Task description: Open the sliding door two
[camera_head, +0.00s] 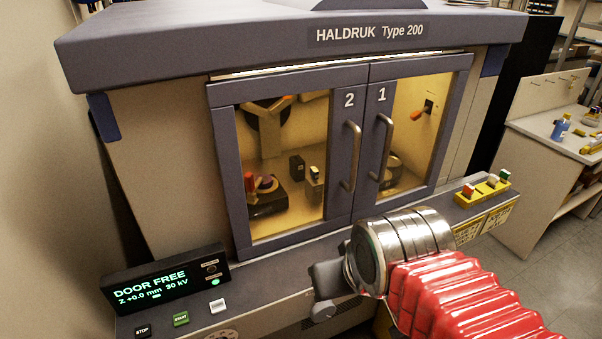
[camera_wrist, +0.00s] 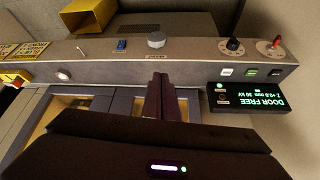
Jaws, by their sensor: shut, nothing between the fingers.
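Sliding door two (camera_head: 230,170) is the left door of the machine, with a blue-grey frame, a glass pane and the number 2. It looks closed, its edge meeting door one (camera_head: 448,125). Door two's bar handle (camera_head: 351,157) is upright near its right edge. My gripper (camera_head: 322,308) is low in front of the machine's front ledge, below the handle and apart from it. Its fingers are partly hidden by my wrist in the head view. In the wrist view my gripper (camera_wrist: 159,78) is shut and empty. The handle cannot be made out there.
A display (camera_head: 165,280) reading DOOR FREE stands at the ledge's left, beside several push buttons (camera_head: 181,319). A yellow switch box (camera_head: 482,189) sits at the ledge's right. A workbench (camera_head: 550,145) is at far right. The space before door two's handle is clear.

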